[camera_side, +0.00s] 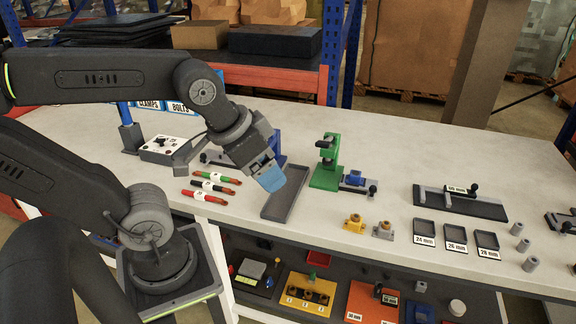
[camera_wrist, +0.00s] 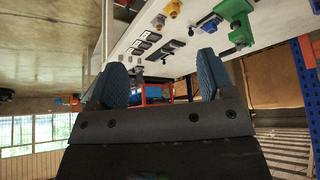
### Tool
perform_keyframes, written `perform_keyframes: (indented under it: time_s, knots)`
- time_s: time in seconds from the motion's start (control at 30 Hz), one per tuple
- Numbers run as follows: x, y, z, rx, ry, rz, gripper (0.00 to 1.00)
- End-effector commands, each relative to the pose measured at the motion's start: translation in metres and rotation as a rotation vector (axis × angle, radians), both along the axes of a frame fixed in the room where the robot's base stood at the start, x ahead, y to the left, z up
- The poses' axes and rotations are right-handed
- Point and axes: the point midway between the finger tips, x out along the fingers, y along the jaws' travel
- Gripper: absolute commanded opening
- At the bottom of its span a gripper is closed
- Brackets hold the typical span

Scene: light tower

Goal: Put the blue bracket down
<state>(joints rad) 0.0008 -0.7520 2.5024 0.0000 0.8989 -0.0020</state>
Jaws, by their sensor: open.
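A small blue part, which looks like the blue bracket (camera_side: 355,178), sits at the dark fixture beside the green press (camera_side: 327,165). It also shows near the top of the wrist view (camera_wrist: 208,23). My gripper (camera_side: 270,177) is to its left, above the bench beside the empty grey tray (camera_side: 285,203), and apart from the blue part. In the wrist view my gripper (camera_wrist: 162,82) shows two blue fingers spread apart with nothing between them. The fixture partly hides the underside of the blue part.
A yellow bracket (camera_side: 355,223) and a grey bracket (camera_side: 383,230) stand near the bench's front edge. Labelled shallow trays (camera_side: 455,233) and a dark gauge (camera_side: 460,203) are to the right. Three marker-like pens (camera_side: 212,187) lie left of my gripper. A blue stand is partly hidden behind it.

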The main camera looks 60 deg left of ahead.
Motion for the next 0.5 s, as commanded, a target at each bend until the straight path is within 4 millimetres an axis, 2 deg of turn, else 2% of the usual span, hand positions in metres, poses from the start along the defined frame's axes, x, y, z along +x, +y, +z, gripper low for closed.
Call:
perform_keyframes:
  time_s: [0.37, 0.5]
  knots:
    - [0.001, 0.0, 0.001, 0.002, 0.001, -0.002, 0.75]
    - [0.014, 0.003, 0.008, 0.042, 0.018, -0.056, 0.75]
